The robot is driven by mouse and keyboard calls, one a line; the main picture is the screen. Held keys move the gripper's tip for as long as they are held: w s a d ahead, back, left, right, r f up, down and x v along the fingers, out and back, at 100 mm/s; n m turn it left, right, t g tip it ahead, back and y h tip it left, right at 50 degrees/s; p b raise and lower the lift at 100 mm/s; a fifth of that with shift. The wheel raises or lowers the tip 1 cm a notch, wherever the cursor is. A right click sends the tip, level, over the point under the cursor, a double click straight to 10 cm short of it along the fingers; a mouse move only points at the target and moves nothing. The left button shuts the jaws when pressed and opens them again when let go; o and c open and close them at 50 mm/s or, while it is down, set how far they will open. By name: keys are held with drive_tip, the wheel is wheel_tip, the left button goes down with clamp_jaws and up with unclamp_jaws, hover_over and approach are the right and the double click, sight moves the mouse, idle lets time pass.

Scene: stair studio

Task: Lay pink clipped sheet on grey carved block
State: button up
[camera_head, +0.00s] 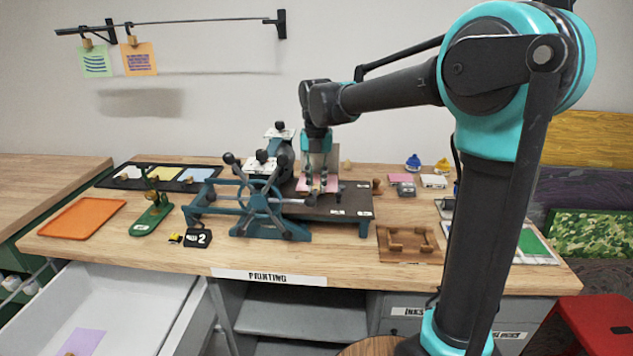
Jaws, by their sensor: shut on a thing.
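The pink clipped sheet (312,186) is at the dark bed of the teal press, right below my gripper. My gripper (318,187) points straight down with its fingers shut at the sheet; the clip between them is too small to make out. The sheet looks flat and at or just above the bed; I cannot tell whether it touches. A small grey block (406,190) lies on the table to the right of the press, beside a pink-topped block (399,178). Any carving on the grey block is too small to see.
The teal press (262,208) with its spoked wheel stands left of my gripper. A wooden frame (408,244), an orange tray (82,218) and a green stapler-like tool (152,216) lie on the table (330,258). An open drawer (120,300) holds a purple sheet (84,342).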

drive_tip(key=o, duration=0.8)
drive_tip(key=shift+o, duration=0.2)
drive_tip(key=shift+r, duration=3.95)
